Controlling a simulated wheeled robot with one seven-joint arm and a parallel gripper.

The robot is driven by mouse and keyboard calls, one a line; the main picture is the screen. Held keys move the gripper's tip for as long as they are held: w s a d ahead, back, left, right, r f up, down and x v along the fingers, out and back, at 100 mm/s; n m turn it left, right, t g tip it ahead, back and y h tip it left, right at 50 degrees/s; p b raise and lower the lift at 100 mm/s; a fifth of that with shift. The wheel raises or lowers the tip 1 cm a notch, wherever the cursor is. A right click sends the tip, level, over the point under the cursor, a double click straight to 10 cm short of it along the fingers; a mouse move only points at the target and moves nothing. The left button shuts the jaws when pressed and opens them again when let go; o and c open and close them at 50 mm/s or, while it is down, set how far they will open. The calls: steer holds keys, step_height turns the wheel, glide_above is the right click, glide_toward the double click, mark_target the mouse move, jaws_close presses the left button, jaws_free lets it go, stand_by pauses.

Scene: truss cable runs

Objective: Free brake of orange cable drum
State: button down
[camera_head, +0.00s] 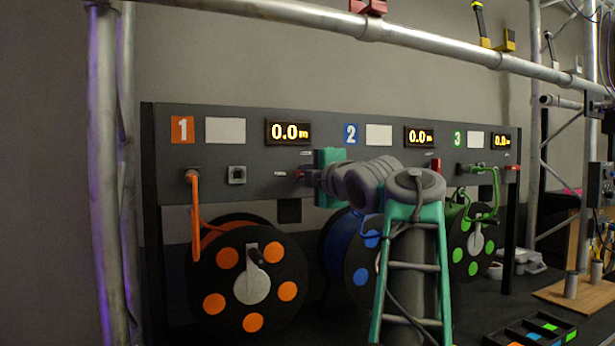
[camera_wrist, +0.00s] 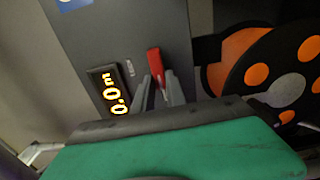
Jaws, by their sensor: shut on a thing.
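The orange cable drum (camera_head: 250,272) hangs under panel section 1, with orange dots, a grey hub and a dark crank handle. An orange cable (camera_head: 194,205) runs from a panel socket down to it. The drum (camera_wrist: 255,72) also shows at the right of the wrist view. Its red brake lever (camera_wrist: 154,63) sits beside the 0.0 m display (camera_wrist: 109,90). My gripper (camera_wrist: 160,88) is shut on this lever, one finger on each side. In the head view my gripper (camera_head: 305,176) reaches the panel below the first display, where the lever is mostly hidden.
The blue drum (camera_head: 358,250) is partly hidden behind my arm. The green drum (camera_head: 472,245) is right of it. Red levers for sections 2 (camera_head: 436,164) and 3 (camera_head: 512,168) stand on the panel. A truss tube (camera_head: 400,38) crosses above.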

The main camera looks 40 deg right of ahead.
steer(key=c, duration=1.4)
jaws_free()
steer(key=shift+o, duration=0.2)
steer(key=v, duration=0.7)
steer(key=shift+s+b, duration=0.35)
steer(key=shift+s, duration=0.05)
steer(key=shift+a, duration=0.15)
